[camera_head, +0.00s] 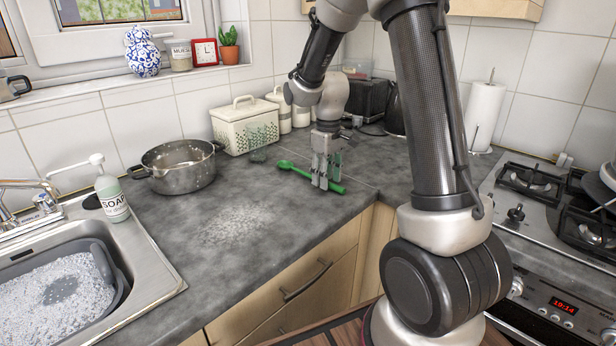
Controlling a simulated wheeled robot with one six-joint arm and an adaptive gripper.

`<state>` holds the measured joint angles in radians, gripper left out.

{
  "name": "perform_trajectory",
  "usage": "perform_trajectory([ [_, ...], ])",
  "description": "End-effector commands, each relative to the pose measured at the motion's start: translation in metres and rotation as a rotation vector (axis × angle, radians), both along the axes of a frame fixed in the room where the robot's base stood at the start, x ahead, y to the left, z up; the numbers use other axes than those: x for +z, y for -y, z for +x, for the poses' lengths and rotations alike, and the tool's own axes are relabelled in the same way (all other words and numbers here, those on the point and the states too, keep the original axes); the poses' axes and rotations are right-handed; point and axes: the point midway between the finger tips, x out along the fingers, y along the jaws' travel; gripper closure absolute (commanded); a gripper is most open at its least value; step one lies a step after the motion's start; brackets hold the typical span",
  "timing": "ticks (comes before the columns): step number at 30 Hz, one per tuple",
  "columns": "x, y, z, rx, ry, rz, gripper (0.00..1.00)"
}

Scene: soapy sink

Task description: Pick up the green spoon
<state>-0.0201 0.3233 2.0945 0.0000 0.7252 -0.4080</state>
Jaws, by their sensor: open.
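The green spoon (297,170) lies on the grey countertop (165,226), with its bowl to the left and its handle running right toward the front edge. My gripper (320,186) points down over the handle part of the spoon. Its fingers are open, and they hide a piece of the handle. The handle's end shows just right of the fingers. I cannot tell whether the fingers touch the spoon or the counter.
A steel pot (181,170) stands left of the spoon. A white bread bin (246,127) and canisters (284,108) stand behind it. The soapy sink (140,262) and soap bottle (111,197) are at left. The stove (520,205) is at right.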

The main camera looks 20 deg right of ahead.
Motion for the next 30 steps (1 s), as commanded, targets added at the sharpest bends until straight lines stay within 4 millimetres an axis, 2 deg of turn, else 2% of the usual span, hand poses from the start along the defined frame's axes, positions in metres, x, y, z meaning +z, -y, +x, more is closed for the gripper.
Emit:
perform_trajectory([
  [3, -0.007, 0.000, 0.000, 0.000, 0.001, 0.000, 0.60],
  [9, -0.007, 0.000, 0.000, 0.000, 0.001, 0.000, 0.60],
  [16, -0.007, 0.000, 0.000, 0.000, 0.001, 0.000, 1.00],
  [26, -0.005, 0.000, 0.001, 0.000, 0.003, 0.000, 1.00],
  [30, 0.012, 0.000, 0.001, 0.000, 0.006, 0.001, 1.00],
])
